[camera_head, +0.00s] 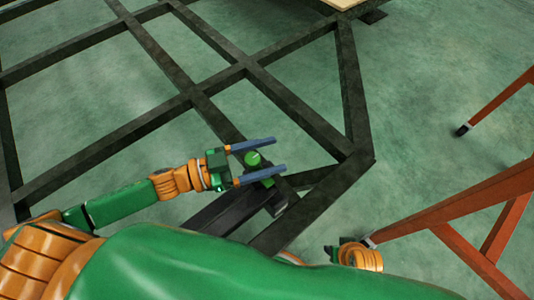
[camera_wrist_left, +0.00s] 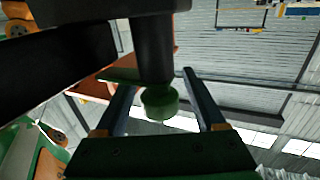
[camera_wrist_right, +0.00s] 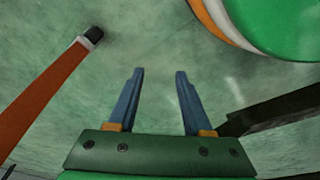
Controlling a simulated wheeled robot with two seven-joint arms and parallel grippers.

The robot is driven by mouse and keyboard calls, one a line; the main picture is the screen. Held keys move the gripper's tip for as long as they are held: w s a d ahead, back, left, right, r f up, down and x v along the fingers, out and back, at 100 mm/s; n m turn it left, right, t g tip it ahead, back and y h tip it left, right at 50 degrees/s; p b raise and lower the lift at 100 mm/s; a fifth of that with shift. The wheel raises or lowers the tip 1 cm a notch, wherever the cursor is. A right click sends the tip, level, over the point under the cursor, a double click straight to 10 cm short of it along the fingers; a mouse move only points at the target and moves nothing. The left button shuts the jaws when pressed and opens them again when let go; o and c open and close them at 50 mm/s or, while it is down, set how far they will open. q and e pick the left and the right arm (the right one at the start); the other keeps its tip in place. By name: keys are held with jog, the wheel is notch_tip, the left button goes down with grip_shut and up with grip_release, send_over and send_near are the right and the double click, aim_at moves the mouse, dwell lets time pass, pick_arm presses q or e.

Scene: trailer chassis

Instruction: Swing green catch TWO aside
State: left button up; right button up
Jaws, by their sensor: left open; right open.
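The green catch (camera_head: 253,159) is a small round green knob at the front corner of the dark chassis frame (camera_head: 243,70). It also shows in the left wrist view as a green cap (camera_wrist_left: 160,102) on the end of a dark post. No number is readable on it. My left gripper (camera_head: 274,155) is open, with one blue finger on each side of the knob. In the left wrist view both fingers look apart from the cap. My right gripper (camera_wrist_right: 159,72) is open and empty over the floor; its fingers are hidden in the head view.
An orange trestle (camera_head: 460,205) stands at the right, and its leg (camera_wrist_right: 45,92) shows in the right wrist view. A dark bar (camera_wrist_right: 275,110) lies right of the right gripper. Open green floor (camera_head: 430,90) lies between the frame and trestle.

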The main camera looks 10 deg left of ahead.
pick_arm(q)
grip_shut()
